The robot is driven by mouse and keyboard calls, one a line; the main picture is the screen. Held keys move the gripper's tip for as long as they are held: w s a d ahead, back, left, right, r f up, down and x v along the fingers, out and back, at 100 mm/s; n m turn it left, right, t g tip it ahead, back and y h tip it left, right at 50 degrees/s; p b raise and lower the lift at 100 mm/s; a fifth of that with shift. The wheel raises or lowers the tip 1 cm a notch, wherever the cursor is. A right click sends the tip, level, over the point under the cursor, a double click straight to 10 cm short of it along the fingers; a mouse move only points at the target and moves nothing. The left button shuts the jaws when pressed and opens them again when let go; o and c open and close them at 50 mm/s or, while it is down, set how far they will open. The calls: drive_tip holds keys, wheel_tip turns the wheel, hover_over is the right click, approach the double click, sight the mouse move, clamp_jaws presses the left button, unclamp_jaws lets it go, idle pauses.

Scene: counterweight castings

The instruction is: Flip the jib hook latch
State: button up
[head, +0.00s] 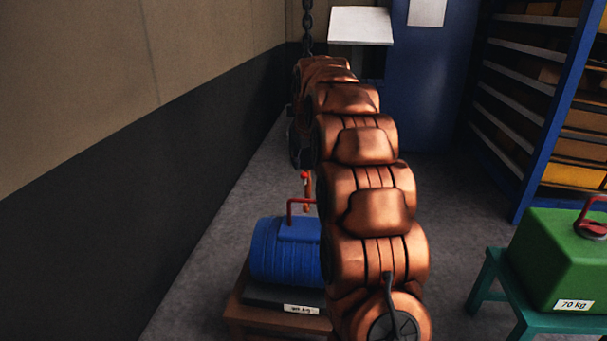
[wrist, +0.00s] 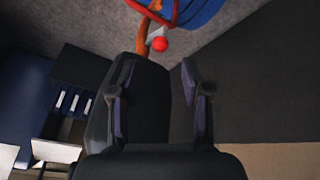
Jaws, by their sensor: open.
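The orange jib hook (head: 308,196) hangs low beside my arm in the head view, just above the red handle of a blue casting. It also shows in the wrist view (wrist: 143,32), at the top. A red ball knob (head: 304,175), on what looks like the latch, is at the hook; in the wrist view the knob (wrist: 159,44) sits by a small pale piece. My gripper (wrist: 157,72) is open and empty, its dark fingertips below the knob in the picture and apart from it. My arm hides the gripper in the head view.
The blue casting (head: 270,252) with its red handle (head: 291,208) stands on a low brown stand (head: 245,312). A chain (head: 307,22) hangs above. A green 70 kg casting (head: 560,250) is on a teal stand at right. A wall (head: 100,180) runs along the left.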

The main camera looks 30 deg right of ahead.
sight(304, 174)
drive_tip(key=x, duration=0.6)
drive_tip(key=shift+c, duration=0.3)
clamp_jaws()
